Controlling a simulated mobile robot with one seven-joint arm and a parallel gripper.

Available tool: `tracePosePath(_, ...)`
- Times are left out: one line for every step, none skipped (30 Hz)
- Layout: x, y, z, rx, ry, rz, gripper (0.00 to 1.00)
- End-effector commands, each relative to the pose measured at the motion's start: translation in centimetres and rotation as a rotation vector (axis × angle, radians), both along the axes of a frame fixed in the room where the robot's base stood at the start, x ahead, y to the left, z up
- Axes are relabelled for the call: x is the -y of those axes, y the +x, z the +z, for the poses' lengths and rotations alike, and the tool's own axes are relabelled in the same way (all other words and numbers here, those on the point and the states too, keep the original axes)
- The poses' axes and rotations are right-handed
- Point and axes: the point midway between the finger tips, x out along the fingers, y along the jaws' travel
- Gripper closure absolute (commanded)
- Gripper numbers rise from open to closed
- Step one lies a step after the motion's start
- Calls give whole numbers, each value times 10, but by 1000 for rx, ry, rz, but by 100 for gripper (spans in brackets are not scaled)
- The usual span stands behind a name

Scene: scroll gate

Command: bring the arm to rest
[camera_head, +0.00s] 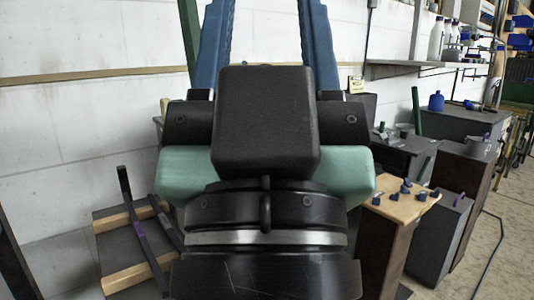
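My gripper (267,25) fills the middle of the head view, close to the camera and pointing up and away. Its black body and pale green sides cover much of the scene. Its two blue fingers stand wide apart, with bare white wall showing between them. The fingertips are cut off by the top edge. I see nothing held between the visible parts of the fingers.
A wooden-topped cabinet (400,205) with small blue pieces stands close at the right. Behind it are grey cabinets (445,240) and a shelf (425,70) with bottles. A rack with wooden bars (125,218) stands at left. Floor shows at far right.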

Motion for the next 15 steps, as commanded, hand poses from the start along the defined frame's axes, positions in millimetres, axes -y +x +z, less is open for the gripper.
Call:
tracePosePath(0,0,33,-1,-1,-1,50)
tracePosePath(0,1,43,-2,-1,-1,50)
tracePosePath(0,1,56,-2,-1,-1,50)
tracePosePath(0,1,65,-3,-1,-1,50)
tracePosePath(0,1,75,-3,-1,-1,50)
tracePosePath(0,1,87,-3,-1,-1,50)
tracePosePath(0,1,97,-3,-1,-1,50)
tracePosePath(0,1,106,-4,-1,-1,50)
tracePosePath(0,1,119,-4,-1,0,50)
tracePosePath(0,1,128,-4,-1,0,50)
tracePosePath(0,1,137,-4,-1,0,50)
tracePosePath(0,1,150,-4,-1,0,50)
tracePosePath(0,2,159,-5,-1,0,50)
tracePosePath(0,1,169,-5,-1,0,50)
tracePosePath(0,2,181,-5,-1,0,50)
